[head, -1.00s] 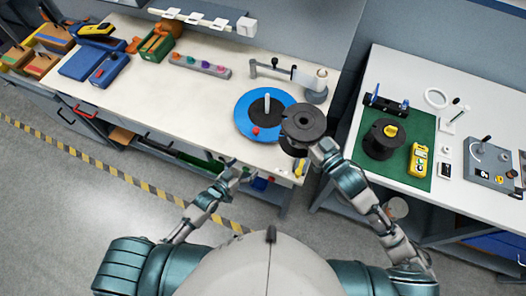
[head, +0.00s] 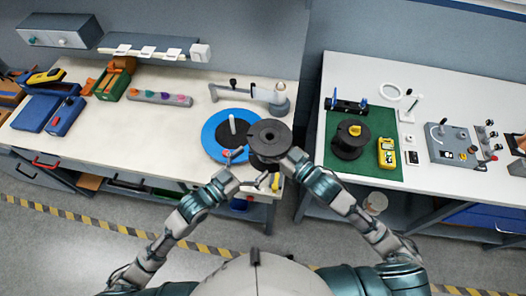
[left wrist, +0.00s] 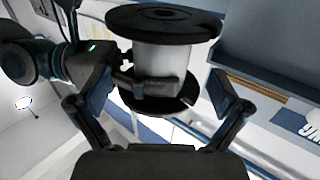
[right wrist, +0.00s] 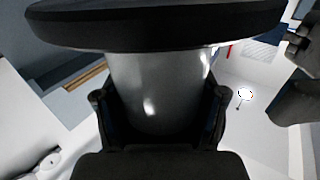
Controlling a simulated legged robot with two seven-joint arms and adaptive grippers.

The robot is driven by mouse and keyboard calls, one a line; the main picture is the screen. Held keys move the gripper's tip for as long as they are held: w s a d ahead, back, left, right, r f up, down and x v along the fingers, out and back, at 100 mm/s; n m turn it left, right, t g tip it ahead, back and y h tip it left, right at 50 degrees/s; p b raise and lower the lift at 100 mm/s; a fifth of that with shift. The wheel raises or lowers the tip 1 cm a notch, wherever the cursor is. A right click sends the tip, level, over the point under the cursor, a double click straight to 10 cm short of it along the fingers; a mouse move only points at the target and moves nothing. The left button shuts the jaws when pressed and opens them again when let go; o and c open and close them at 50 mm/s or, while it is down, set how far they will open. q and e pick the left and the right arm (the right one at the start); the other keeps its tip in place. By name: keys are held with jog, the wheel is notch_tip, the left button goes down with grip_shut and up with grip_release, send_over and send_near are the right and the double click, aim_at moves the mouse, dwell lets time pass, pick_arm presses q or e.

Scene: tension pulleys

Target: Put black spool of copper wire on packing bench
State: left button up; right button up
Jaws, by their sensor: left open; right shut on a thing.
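A spool with black flanges (head: 269,139) and a pale grey wound core is held upright in my right gripper (head: 284,163), above the front edge of the left bench. The right wrist view shows the right fingers shut around its core (right wrist: 155,90). My left gripper (head: 252,171) is open just left of and below the spool. In the left wrist view the spool (left wrist: 165,60) stands ahead, between the spread left fingers; contact cannot be told. A second black spool (head: 350,140) with a yellow top sits on the green mat (head: 385,172) of the right bench.
The left bench (head: 150,125) carries a blue disc (head: 216,151) with an upright peg, a jointed grey arm (head: 275,98), and bins. The right bench (head: 440,90) holds a yellow meter (head: 386,152) and a grey control box (head: 452,143). A gap separates the benches.

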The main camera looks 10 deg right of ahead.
aim_at(267, 151)
pick_arm(q)
jog(key=x, duration=0.5)
jog(key=shift+w+d, duration=0.2)
jog(key=shift+d, duration=0.15)
pick_arm(e)
jog(key=shift+d+r, duration=0.1)
pick_arm(q)
jog(key=shift+c, duration=1)
jog(key=c, duration=1.6)
jog(key=shift+r, duration=0.1)
jog(key=shift+c, duration=0.4)
pick_arm(e)
jog(key=o, duration=1.9)
